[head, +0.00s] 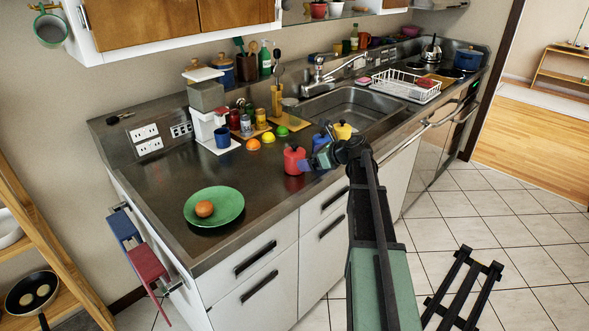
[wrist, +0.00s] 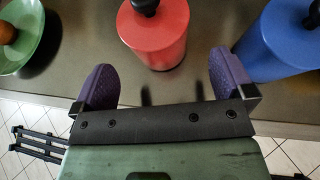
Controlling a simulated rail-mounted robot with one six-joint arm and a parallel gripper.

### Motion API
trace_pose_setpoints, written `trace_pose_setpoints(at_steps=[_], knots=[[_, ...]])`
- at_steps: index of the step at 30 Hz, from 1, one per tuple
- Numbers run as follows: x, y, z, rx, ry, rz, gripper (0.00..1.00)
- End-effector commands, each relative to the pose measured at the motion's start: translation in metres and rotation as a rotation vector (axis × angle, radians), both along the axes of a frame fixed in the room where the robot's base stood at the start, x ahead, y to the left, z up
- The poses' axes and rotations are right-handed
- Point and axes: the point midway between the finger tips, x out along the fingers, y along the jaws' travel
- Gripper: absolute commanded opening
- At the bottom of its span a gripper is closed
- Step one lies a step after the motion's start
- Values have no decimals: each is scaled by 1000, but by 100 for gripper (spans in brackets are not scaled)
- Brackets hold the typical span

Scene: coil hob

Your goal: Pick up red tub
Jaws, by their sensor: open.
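The red tub (head: 294,160) is a red cylinder with a dark knob on its lid, standing upright on the steel counter near its front edge. In the wrist view the red tub (wrist: 155,35) stands just beyond the gap between my fingers. My gripper (wrist: 163,85) is open and empty, with its two purple fingers spread and the tub roughly centred ahead of them. In the head view my gripper (head: 316,160) is just right of the tub, partly hidden by my arm.
A blue tub (wrist: 283,42) stands close by the right finger, and a yellow tub (head: 342,131) is behind it. A green plate (head: 225,194) with an orange-brown ball (head: 204,209) lies to the left. Small fruit-like items (head: 268,137) sit behind.

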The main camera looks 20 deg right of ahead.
Motion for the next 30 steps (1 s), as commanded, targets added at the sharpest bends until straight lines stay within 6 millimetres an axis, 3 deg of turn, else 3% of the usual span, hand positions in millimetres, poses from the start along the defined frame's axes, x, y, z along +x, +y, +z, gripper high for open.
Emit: trace_pose_setpoints(at_steps=[6,13,20,30], knots=[[9,5,-6,-1,-1,0,100],[40,26,-26,-2,1,2,100],[43,28,-24,-2,0,0,100],[43,28,-24,-2,0,0,49]])
